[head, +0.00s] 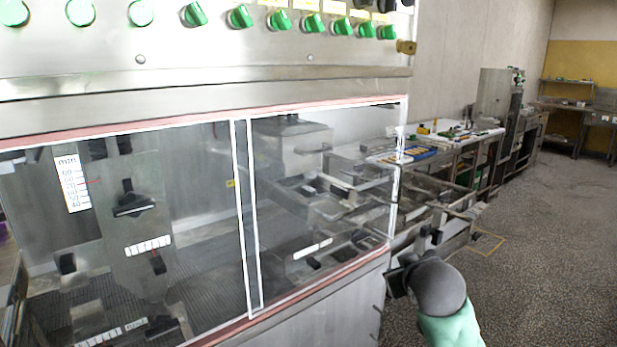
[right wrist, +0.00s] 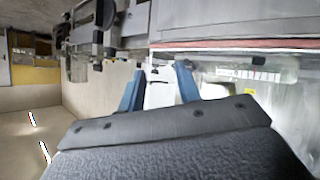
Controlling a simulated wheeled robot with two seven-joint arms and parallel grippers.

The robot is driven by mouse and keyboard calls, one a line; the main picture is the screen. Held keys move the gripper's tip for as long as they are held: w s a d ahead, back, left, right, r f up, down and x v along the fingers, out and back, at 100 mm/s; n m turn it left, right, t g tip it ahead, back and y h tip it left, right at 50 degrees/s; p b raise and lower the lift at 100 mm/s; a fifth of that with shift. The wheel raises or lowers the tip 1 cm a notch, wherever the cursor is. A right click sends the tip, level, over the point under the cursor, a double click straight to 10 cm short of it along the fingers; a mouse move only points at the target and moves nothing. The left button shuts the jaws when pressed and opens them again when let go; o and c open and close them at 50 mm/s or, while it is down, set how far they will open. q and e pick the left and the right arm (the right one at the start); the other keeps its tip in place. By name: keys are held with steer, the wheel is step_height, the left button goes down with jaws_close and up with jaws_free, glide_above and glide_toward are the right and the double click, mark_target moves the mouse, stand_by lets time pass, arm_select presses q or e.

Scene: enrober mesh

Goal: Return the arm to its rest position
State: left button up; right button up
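My right arm comes in at the lower right of the head view, and its dark gripper (head: 429,237) is in front of the lower right corner of the enrober's clear doors (head: 322,200). In the right wrist view, the two blue fingers of this gripper (right wrist: 160,68) stand apart with nothing visibly held between them. The steel enrober (head: 215,90) fills the left of the head view. I cannot tell how far the gripper is from the machine. My left gripper is not in view.
Green knobs (head: 194,14) line the enrober's upper panel. A scale label (head: 72,183) is behind the clear doors. A steel bench (head: 465,135) with small items stands beyond the machine. The speckled floor (head: 545,225) at the right is mostly clear.

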steer(key=s+a+f+g+y+p, duration=0.1)
steer(key=s+a+f+g, duration=0.2)
steer(key=s+f, duration=0.75)
steer(key=s+a+f+g+y+p, duration=0.1)
steer(key=s+a+f+g, duration=0.1)
steer(key=s+f, duration=0.8)
steer(key=s+a+f+m+g, duration=0.1)
steer(key=s+f+g, duration=0.4)
steer(key=s+f, duration=1)
steer(key=shift+s+a+p, duration=0.35)
steer(key=shift+s+a, duration=0.05)
steer(key=shift+s, duration=0.55)
steer(key=shift+f, duration=0.1)
